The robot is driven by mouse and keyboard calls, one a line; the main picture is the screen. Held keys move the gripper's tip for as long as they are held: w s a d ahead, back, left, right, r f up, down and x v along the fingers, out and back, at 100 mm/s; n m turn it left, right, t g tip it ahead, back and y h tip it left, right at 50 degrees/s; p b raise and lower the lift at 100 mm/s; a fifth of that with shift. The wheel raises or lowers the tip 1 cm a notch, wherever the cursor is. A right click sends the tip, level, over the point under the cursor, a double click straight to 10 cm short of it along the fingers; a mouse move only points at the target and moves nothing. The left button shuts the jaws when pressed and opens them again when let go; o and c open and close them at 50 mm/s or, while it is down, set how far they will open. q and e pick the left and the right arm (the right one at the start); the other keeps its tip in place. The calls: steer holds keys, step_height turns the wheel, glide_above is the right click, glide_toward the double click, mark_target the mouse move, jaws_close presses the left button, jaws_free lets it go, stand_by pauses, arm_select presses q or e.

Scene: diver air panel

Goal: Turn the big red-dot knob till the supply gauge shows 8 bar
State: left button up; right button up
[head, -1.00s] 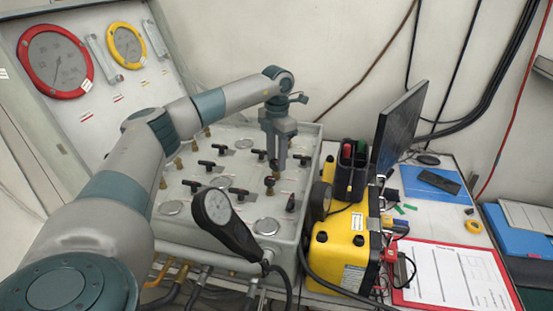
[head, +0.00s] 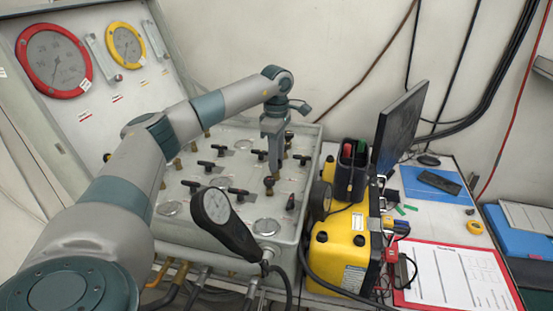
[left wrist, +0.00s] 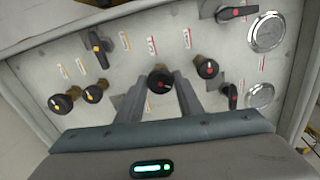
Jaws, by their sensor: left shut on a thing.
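A round black knob with a red dot (left wrist: 162,84) sits between the fingers of my left gripper (left wrist: 160,98) in the left wrist view. The gripper is shut on this knob. In the head view my left gripper (head: 275,160) points straight down onto the panel top (head: 232,165), and its fingers hide most of the knob. A large red-rimmed gauge (head: 54,61) and a smaller yellow-rimmed gauge (head: 126,46) are on the upright panel at the left. Their readings are too small to make out. My right gripper is not in view.
Another red-dot knob (left wrist: 206,68) stands close to the right of the gripped one. Yellow-dot knobs (left wrist: 95,94) stand to its left. A handheld black gauge (head: 218,207) stands at the panel's front. A yellow case (head: 345,245) and a monitor (head: 399,125) are at the right.

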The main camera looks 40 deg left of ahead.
arm_select(q)
steer(key=m, duration=0.5)
steer(key=shift+r, duration=0.1)
steer(key=m, duration=0.6)
steer(key=shift+b, duration=0.3)
steer(key=o, duration=1.1)
steer(key=shift+s, duration=0.1)
steer(key=shift+c, duration=0.2)
